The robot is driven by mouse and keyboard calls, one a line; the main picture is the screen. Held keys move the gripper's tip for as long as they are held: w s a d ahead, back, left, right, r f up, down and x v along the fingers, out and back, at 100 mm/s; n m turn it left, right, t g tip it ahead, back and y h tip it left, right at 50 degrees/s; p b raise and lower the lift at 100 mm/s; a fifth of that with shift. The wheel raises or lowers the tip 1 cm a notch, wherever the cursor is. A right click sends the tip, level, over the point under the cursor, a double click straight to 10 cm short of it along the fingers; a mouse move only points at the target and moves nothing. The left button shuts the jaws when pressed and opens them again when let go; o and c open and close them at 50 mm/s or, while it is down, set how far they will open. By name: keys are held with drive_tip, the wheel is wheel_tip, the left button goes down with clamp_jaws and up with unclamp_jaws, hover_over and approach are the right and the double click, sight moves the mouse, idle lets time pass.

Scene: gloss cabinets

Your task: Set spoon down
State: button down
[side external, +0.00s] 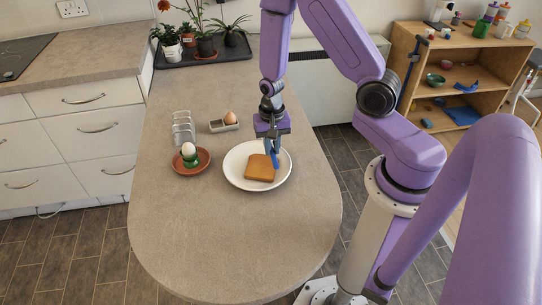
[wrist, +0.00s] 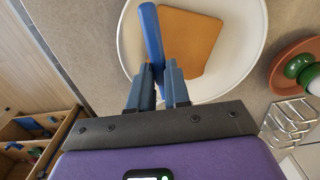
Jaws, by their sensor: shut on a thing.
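My gripper (side external: 272,146) is over the white plate (side external: 231,166) and is shut on a blue spoon (side external: 275,161). In the wrist view, the spoon (wrist: 151,32) sticks out from between the gripper's fingertips (wrist: 159,72) over the plate (wrist: 131,38). Its held end is hidden by the fingers. A brown slice of toast (side external: 259,171) lies on the plate beside the spoon, and it also shows in the wrist view (wrist: 190,42). I cannot tell whether the spoon touches the plate or the toast.
Left of the plate, a terracotta saucer (side external: 205,160) holds a white egg in a green cup (side external: 189,153). Behind stand a wire toast rack (side external: 183,128) and a grey holder with a brown egg (side external: 230,119). The counter's front (side external: 230,235) is clear.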

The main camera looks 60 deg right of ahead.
sight(272, 150)
drive_tip(key=shift+f, duration=2)
drive_tip(key=shift+f, duration=0.2)
drive_tip(key=c, duration=1.1)
unclamp_jaws()
